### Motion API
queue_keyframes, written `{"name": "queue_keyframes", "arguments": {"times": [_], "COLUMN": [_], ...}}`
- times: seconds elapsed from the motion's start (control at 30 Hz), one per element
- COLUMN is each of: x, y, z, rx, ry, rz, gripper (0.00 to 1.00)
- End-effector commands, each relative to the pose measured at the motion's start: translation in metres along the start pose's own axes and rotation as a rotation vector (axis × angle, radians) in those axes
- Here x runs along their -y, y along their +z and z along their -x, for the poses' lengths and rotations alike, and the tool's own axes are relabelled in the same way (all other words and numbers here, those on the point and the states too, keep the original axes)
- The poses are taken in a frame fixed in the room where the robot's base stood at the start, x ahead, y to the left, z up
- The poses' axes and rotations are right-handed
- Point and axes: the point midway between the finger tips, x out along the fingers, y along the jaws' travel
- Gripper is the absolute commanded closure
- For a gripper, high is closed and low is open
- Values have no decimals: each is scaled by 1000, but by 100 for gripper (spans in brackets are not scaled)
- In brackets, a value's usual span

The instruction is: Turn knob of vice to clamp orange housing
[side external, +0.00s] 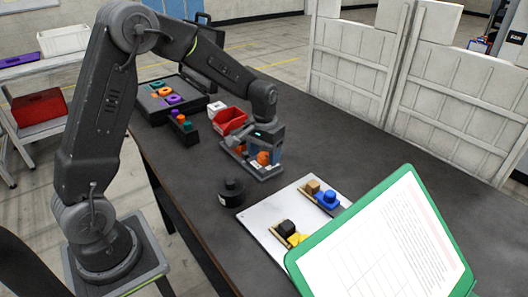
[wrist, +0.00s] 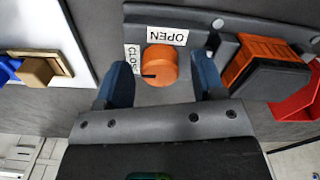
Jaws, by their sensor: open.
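The orange knob (wrist: 160,66) sits on the grey vice (wrist: 185,92), beside white labels reading OPEN and CLOSE. A dark mark on the knob points left, near the lower end of the CLOSE label. My gripper (wrist: 162,72) is open, with one blue finger on each side of the knob and a visible gap on both sides. The orange housing (wrist: 262,48) sits in the vice to the right, partly covered by a dark block (wrist: 270,80). In the side view my gripper (side external: 266,154) is down at the vice (side external: 266,174) and hides part of it.
A red bin (side external: 230,120) stands just behind the vice. A white board (side external: 262,219) with blue, black and yellow pieces lies in front. A black round object (side external: 232,192) stands left of the board. A green-framed sheet (side external: 385,240) fills the lower right.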

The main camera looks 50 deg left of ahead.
Motion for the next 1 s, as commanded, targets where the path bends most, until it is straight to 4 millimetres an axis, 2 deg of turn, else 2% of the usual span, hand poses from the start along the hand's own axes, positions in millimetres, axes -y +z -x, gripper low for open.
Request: {"name": "queue_keyframes", "arguments": {"times": [0.13, 0.23, 0.5, 0.7, 0.83, 1.0], "x": [0, 0, 0, 0, 0, 0], "y": [0, 0, -1, 0, 0, 0], "z": [6, 19, 79, 117, 131, 138], "rx": [-2, -3, -5, -4, -2, 1], "ry": [0, 0, 0, 0, 0, 0], "rz": [-1, -1, 0, 0, 0, 0], "gripper": [37, 37, 37, 37, 37, 37]}}
